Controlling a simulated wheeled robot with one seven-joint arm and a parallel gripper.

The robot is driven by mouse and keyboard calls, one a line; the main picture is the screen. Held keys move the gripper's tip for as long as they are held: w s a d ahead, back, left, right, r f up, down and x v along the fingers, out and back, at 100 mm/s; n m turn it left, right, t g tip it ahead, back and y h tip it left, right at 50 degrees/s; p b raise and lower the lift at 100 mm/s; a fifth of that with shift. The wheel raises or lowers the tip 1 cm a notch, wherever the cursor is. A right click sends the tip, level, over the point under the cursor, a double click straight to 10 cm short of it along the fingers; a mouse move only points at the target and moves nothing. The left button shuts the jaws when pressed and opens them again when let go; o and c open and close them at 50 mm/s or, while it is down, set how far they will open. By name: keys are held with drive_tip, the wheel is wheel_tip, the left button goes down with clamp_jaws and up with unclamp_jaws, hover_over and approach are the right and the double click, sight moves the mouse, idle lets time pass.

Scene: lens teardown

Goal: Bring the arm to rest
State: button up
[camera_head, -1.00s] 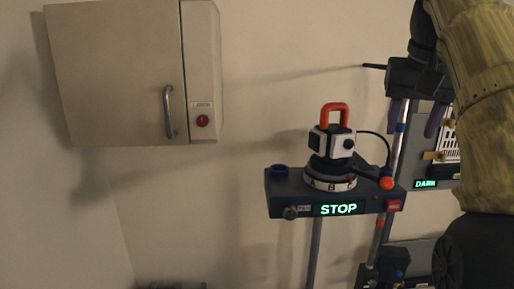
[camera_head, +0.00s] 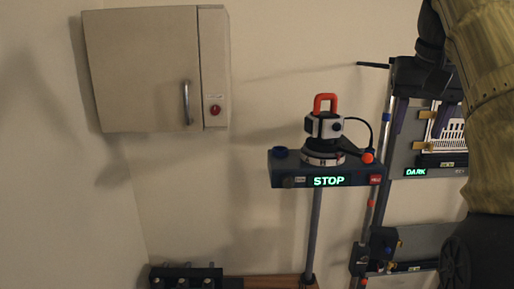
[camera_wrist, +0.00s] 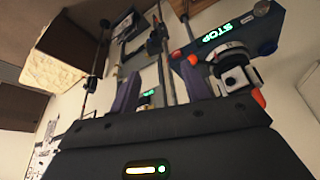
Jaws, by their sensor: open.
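My gripper (camera_head: 419,118) is at the upper right in the head view, with its two purple fingers pointing down and apart. Nothing is seen between them. It also shows in the wrist view (camera_wrist: 160,90), open and empty. My arm, in a tan sleeve, comes down the right edge of the head view. The gripper appears to the right of the grey stand head (camera_head: 285,171) that reads STOP.
A beige wall cabinet (camera_head: 140,70) with a handle and a red button (camera_head: 214,109) hangs at the upper left. A panel reading DARK (camera_head: 415,172) stands behind my arm. A low rack (camera_head: 185,272) is at the bottom. The wall between is clear.

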drive_tip(key=w+a+f+n+b, duration=0.1)
drive_tip(key=w+a+f+b, duration=0.15)
drive_tip(key=f, duration=0.85)
drive_tip(key=w+a+f+y+b, duration=0.1)
drive_tip(key=w+f+b, duration=0.15)
drive_tip(key=f, duration=0.75)
drive_tip(key=w+a+f+n+b, duration=0.1)
drive_tip(key=w+a+f+b, duration=0.15)
drive_tip(key=f, duration=0.85)
drive_tip(key=s+a+f+b, duration=0.2)
drive_tip(key=s+f, duration=0.3)
drive_tip(key=f, duration=0.5)
drive_tip(key=s+a+f+n+g+b, duration=0.1)
drive_tip(key=s+f+b, duration=0.2)
drive_tip(key=f, duration=0.7)
drive_tip(key=s+a+f+n+b, duration=0.1)
drive_tip(key=s+a+f+b, duration=0.1)
drive_tip(key=s+f, duration=0.5)
wheel_tip(320, 180, down, 3)
drive_tip(key=shift+a+f+g+y+b, duration=0.1)
drive_tip(key=shift+a+g+y+b, duration=0.25)
drive_tip(key=shift+b, duration=0.3)
